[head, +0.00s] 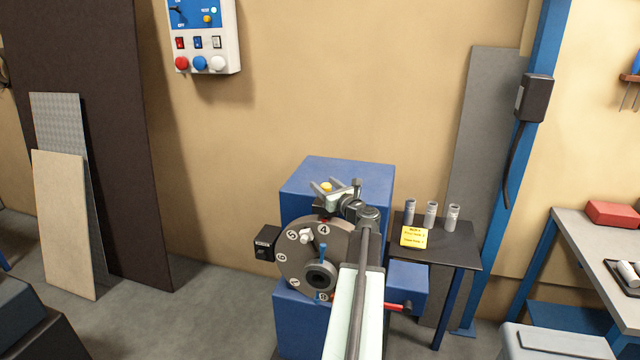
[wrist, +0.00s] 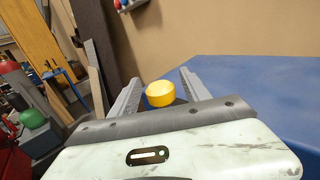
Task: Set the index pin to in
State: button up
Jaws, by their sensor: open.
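A round yellow knob (head: 326,187), which looks like the index pin's head, stands at the top of the machine behind the numbered dial plate (head: 296,247). In the wrist view the yellow knob (wrist: 160,94) sits between my two fingers, with a gap on either side. My gripper (head: 333,185) is open at the top of the machine, and its fingers (wrist: 160,78) hold nothing. The pin's shaft below the knob is hidden, so I cannot tell how deep it sits.
The blue machine housing (head: 350,175) rises behind the dial. A blue-tipped lever (head: 323,252) and a white peg (head: 306,236) stand out from the dial. A red-handled part (head: 398,306) juts out at right. A small table (head: 460,250) holds grey cylinders and a yellow note.

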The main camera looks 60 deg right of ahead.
jog(key=shift+x, duration=1.2)
grip_shut()
dwell(0.4)
